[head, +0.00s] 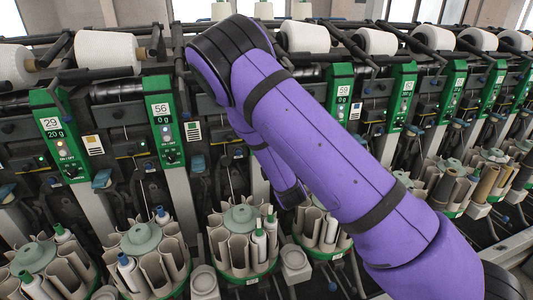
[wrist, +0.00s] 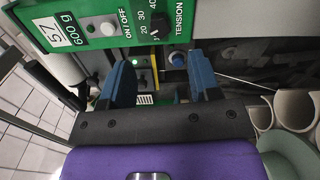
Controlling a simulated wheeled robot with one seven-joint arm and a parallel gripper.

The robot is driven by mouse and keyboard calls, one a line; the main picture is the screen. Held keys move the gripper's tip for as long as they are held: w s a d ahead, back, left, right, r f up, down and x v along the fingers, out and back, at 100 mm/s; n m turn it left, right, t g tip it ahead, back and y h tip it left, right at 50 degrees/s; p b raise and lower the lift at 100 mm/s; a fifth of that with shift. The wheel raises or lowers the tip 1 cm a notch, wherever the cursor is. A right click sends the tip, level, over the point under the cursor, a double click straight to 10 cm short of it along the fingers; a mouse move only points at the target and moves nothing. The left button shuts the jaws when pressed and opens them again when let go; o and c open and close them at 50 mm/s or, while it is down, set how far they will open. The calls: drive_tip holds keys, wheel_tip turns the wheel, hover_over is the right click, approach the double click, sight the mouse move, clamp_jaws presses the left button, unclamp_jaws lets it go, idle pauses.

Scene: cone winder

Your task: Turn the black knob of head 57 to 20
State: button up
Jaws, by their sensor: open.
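The green panel of head 57 (wrist: 92,75) shows in the wrist view, turned sideways, with the label 57 and a display reading 600 g. Its black knob (wrist: 157,33) is at the top, beside the scale marks 20, 30 and 40 and the word TENSION. I cannot tell exactly where its pointer stands. My gripper (wrist: 161,76) is open, its two blue fingers apart, below the knob in the picture and not around it. Nothing is between the fingertips. In the head view my purple arm hides head 57 and my gripper.
A blue-grey round part (wrist: 177,58) is near the right finger. In the head view, green panels of head 56 (head: 163,125) and head 59 (head: 339,93) flank my arm. Bobbin carousels (head: 240,235) stand below.

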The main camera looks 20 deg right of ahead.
drive_tip(key=shift+s, duration=1.35)
drive_tip(key=s+d+r+m+g, duration=0.35)
drive_tip(key=s+r+m, duration=0.3)
drive_tip(key=r, duration=0.35)
drive_tip(key=s+d+r+m+g, duration=0.2)
drive_tip(key=s+r+m+g, duration=0.35)
drive_tip(key=r+m, duration=0.35)
drive_tip(key=s+r+m+g, duration=0.2)
drive_tip(key=s+r, duration=0.2)
drive_tip(key=s, duration=0.9)
drive_tip(key=s+d+r+m+g, duration=0.1)
drive_tip(key=s+r, duration=0.4)
drive_tip(key=s, duration=0.7)
drive_tip(key=shift+s+d+r+m+g, duration=0.15)
drive_tip(key=shift+s+r+m+g, duration=0.15)
drive_tip(key=shift+s+m+g, duration=0.1)
drive_tip(key=shift+w, duration=0.1)
drive_tip(key=shift+c, duration=0.5)
